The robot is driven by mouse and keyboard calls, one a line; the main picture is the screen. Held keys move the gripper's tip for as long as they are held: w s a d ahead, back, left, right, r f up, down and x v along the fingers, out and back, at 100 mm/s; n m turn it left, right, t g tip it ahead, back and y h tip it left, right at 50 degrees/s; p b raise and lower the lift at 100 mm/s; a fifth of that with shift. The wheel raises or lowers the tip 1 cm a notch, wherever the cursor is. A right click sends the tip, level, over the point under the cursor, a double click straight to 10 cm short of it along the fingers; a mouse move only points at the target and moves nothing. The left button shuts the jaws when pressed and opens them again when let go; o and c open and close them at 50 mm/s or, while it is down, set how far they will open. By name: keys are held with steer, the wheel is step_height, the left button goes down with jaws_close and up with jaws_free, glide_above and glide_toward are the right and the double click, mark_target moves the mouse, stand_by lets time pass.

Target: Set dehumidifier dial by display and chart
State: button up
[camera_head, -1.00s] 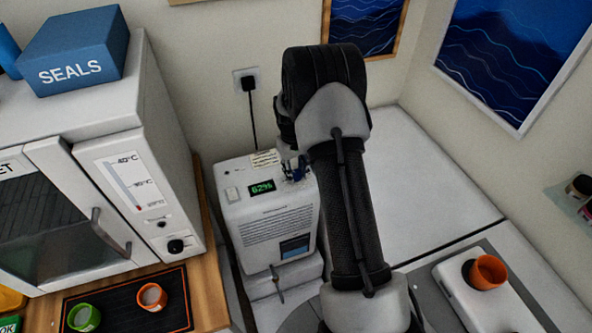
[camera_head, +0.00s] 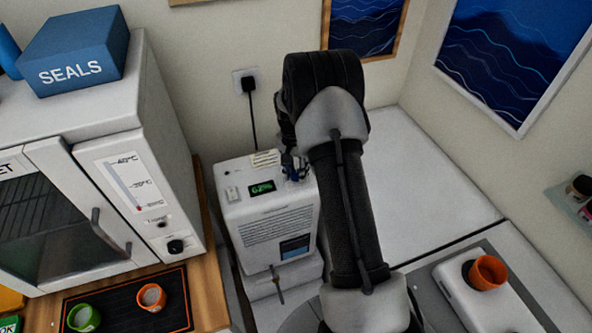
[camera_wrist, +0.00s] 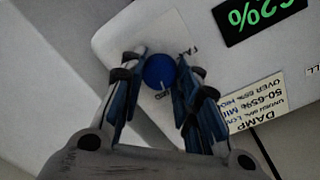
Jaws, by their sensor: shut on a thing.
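The white dehumidifier (camera_head: 278,228) stands near the wall, left of my arm. Its green display (camera_head: 262,188) reads about 62%; in the wrist view the display (camera_wrist: 262,14) is upside down and partly cut off. The blue dial (camera_wrist: 160,71) has a pale pointer line aimed toward the lower part of that view, near small printed marks I cannot read. The chart label (camera_wrist: 258,101) is headed DAMP and has a 50-65% MID line; the fingers cover part of it. My gripper (camera_wrist: 158,80) is shut on the dial, one finger on each side; it also shows in the head view (camera_head: 293,172).
A white cabinet (camera_head: 180,190) with a temperature scale and a SEALS box (camera_head: 75,50) on top stands at left. A dark mat (camera_head: 112,318) holds two cups. A cord runs from the wall socket (camera_head: 247,80).

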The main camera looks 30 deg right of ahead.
mark_target(294, 172)
steer(key=shift+m, duration=1.6)
steer(key=o, duration=1.1)
steer(key=r, duration=1.2)
steer(key=shift+w+a, duration=0.1)
steer(key=shift+w, duration=0.25)
